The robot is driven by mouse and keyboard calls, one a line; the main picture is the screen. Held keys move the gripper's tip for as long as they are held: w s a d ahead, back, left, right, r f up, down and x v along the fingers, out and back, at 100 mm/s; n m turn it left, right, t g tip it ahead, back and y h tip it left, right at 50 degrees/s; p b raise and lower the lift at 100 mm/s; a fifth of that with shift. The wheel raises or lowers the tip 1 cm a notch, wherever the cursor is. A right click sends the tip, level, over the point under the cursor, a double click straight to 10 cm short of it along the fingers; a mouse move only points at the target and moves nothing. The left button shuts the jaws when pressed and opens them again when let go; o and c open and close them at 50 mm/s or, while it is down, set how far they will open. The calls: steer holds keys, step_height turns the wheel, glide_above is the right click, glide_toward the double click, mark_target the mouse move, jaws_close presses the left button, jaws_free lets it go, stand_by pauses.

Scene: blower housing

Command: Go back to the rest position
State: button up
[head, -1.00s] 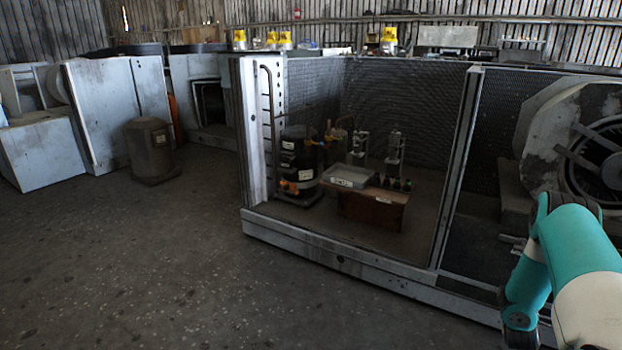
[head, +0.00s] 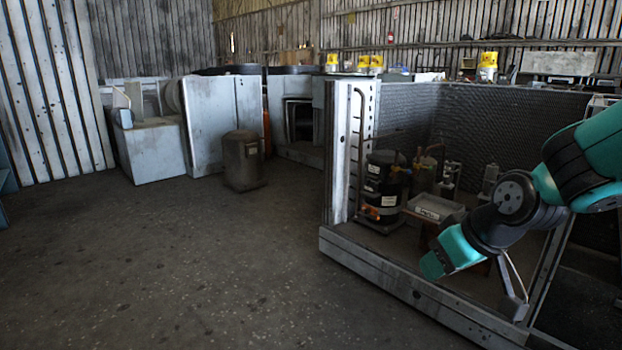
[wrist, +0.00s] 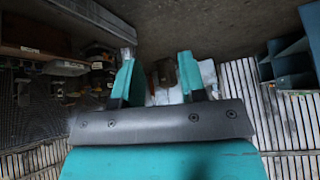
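My gripper (wrist: 156,78) shows in the wrist view with its two teal fingers well apart. Nothing is between the fingertips except the distant floor and background. In the head view my arm reaches in from the right edge, bent at a dark joint, and its teal end (head: 446,258) hangs in front of the open housing. The fingers are hard to make out there. The blower housing (head: 400,285) is a grey metal frame with mesh walls. A black compressor (head: 382,185) and a grey tray (head: 434,208) are inside it, left of my arm.
A dark tank (head: 243,162) stands on the floor left of the housing. Grey cabinets (head: 222,115) and a pale box (head: 152,150) are behind it. Yellow-labelled containers (head: 369,63) stand along the back. The floor (head: 190,270) at the left and front is clear.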

steer(key=s+a+r+n+g, duration=0.1)
steer(key=s+a+r+g, duration=0.15)
steer(key=s, duration=0.45)
steer(key=s+a+r+n+g+y, duration=0.1)
steer(key=s+a, duration=0.2)
steer(key=s, duration=0.4)
steer(key=s+a+r+g, duration=0.1)
steer(key=s+a+g, duration=0.15)
steer(key=s, duration=0.45)
step_height(320, 180, up, 36)
steer(key=p, duration=3.6)
steer(key=shift+a, duration=0.2)
steer(key=shift+s+f, duration=0.1)
steer(key=shift+d, duration=0.15)
